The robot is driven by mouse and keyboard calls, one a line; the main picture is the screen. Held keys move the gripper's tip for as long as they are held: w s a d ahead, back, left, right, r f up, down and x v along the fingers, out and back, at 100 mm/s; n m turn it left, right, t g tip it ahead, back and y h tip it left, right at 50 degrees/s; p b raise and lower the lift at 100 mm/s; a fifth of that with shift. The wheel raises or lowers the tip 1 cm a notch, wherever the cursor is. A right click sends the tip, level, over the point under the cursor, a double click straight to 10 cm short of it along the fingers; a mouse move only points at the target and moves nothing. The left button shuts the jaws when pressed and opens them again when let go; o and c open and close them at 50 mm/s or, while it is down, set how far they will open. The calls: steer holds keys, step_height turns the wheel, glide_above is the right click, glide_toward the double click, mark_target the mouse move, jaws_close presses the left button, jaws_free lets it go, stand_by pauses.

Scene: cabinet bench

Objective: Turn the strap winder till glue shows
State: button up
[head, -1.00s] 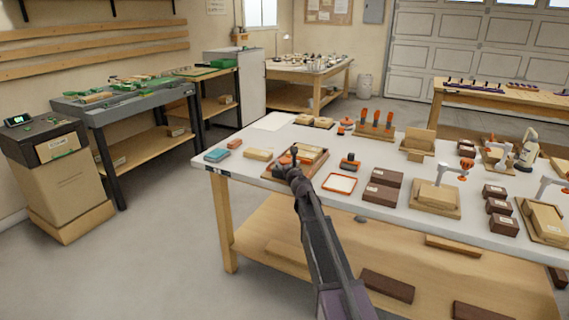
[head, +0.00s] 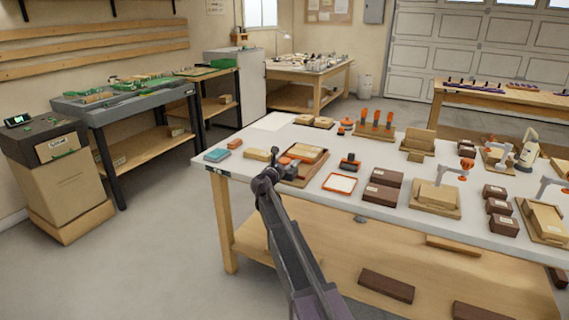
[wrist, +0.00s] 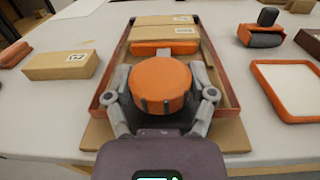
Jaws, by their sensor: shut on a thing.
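The strap winder is an orange round knob (wrist: 160,86) at the near end of a clamping frame (wrist: 224,93). The frame holds wood blocks (wrist: 164,32) with an orange pad (wrist: 165,48) against them. My gripper (wrist: 160,104) is shut on the knob, with a finger on each side. In the head view my gripper (head: 268,176) is at the frame's left end, and the arm hides part of the knob. I cannot make out any glue at the block joint.
A wood block (wrist: 62,64) with a label lies left of the frame. An orange-rimmed tray (wrist: 290,88) and a dark-and-orange tool (wrist: 262,30) lie to the right. Dark boxes (head: 383,186) and several other clamped pieces fill the bench (head: 330,206) further right.

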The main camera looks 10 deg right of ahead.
steer(key=shift+w+m+g+h, duration=0.15)
steer(key=shift+m+g+h, duration=0.85)
steer(key=shift+h, duration=0.2)
steer(key=o, duration=1.1)
steer(key=shift+v, duration=6.1)
